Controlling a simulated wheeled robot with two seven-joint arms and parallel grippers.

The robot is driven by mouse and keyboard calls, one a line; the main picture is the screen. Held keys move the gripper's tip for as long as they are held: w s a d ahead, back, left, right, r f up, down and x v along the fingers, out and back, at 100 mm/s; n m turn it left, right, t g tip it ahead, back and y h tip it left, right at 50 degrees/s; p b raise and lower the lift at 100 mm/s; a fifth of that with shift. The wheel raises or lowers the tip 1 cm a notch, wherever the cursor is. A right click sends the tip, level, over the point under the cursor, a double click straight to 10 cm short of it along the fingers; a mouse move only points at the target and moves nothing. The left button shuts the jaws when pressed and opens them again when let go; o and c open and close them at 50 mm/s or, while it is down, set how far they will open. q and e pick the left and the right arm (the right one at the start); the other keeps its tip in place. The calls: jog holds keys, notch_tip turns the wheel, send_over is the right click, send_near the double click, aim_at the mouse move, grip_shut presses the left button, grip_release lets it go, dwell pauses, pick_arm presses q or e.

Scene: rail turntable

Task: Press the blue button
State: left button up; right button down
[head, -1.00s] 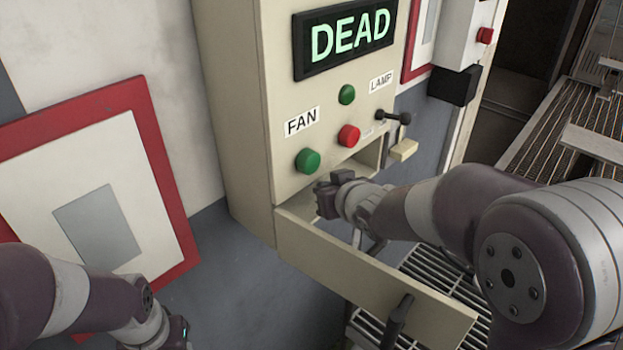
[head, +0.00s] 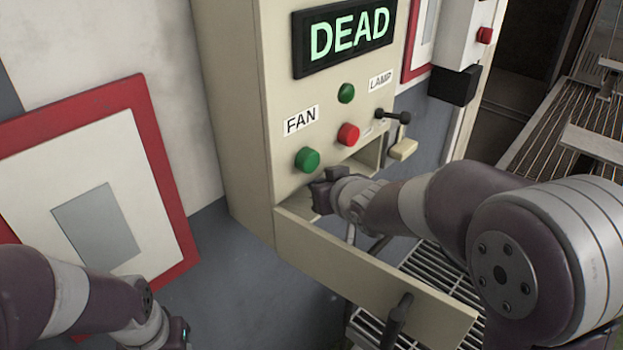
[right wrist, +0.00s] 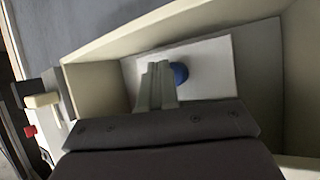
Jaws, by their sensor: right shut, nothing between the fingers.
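The blue button (right wrist: 180,73) sits on a white plate (right wrist: 212,66) inside the opened compartment of the panel, in the right wrist view. It is partly hidden behind the fingers of my right gripper (right wrist: 158,70), which are shut and empty. I cannot tell whether they touch the button. In the head view my right gripper (head: 322,192) is at the compartment's opening, and the button is hidden there. My left arm shows at the lower left, but its fingers are not clearly visible.
The beige panel (head: 232,110) carries a DEAD display (head: 343,38), green buttons (head: 307,160), a red button (head: 348,134) and a lever (head: 393,117). The open flap (head: 360,275) with a dark handle (head: 397,320) hangs below my right arm. A red-framed board (head: 165,160) is at left.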

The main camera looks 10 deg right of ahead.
jog(key=shift+w+a+r, duration=0.1)
jog(key=shift+w+r, duration=0.05)
jog(key=shift+r, duration=0.1)
dwell(0.5)
jog(key=shift+r, duration=0.2)
dwell(0.4)
jog(key=shift+f, duration=0.2)
